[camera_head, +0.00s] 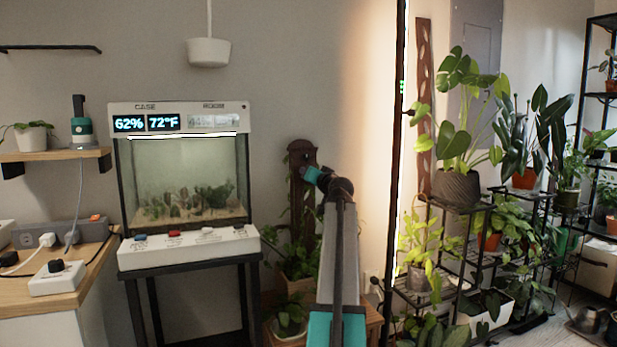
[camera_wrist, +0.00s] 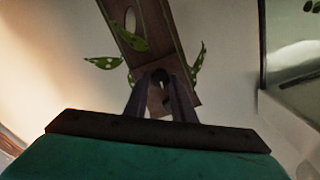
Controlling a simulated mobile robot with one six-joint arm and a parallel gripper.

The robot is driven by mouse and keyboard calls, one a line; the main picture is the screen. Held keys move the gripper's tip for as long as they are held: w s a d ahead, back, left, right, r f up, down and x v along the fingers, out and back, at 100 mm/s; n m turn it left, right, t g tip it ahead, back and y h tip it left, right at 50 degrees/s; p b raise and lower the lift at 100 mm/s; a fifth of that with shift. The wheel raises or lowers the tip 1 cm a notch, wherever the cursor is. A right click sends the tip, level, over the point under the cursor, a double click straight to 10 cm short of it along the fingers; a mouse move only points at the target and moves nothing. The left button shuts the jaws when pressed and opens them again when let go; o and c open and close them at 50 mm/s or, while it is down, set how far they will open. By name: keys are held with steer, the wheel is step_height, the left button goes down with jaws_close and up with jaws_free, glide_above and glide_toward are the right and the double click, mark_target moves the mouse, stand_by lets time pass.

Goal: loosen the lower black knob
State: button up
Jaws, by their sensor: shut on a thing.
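A dark brown wooden plank (camera_head: 300,205) stands upright behind the fish tank's right side, above potted plants. It also shows in the wrist view (camera_wrist: 172,40), tilted, with a slot cut in it and spotted leaves around it. My gripper (camera_wrist: 160,82) has its dark fingers closed in at the plank's lower end, shut on a small dark thing (camera_wrist: 160,74) that appears to be the lower black knob. The fingers hide most of it, so its turn cannot be told. In the head view my teal gripper (camera_head: 314,174) reaches the plank's upper part.
A fish tank (camera_head: 190,180) with lit displays stands left of my arm on a black stand (camera_head: 190,270). A wooden counter (camera_head: 65,265) with plugs and cords is at far left. A bright vertical light strip (camera_head: 400,130) and black plant racks (camera_head: 480,225) are on the right.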

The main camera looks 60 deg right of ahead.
steer(key=shift+w+r, duration=0.1)
steer(key=shift+r, duration=0.1)
steer(key=o, duration=1)
steer(key=shift+o, duration=0.3)
steer(key=shift+f, duration=0.1)
steer(key=p+v, duration=0.3)
steer(key=v, duration=1.1)
steer(key=shift+d, duration=0.1)
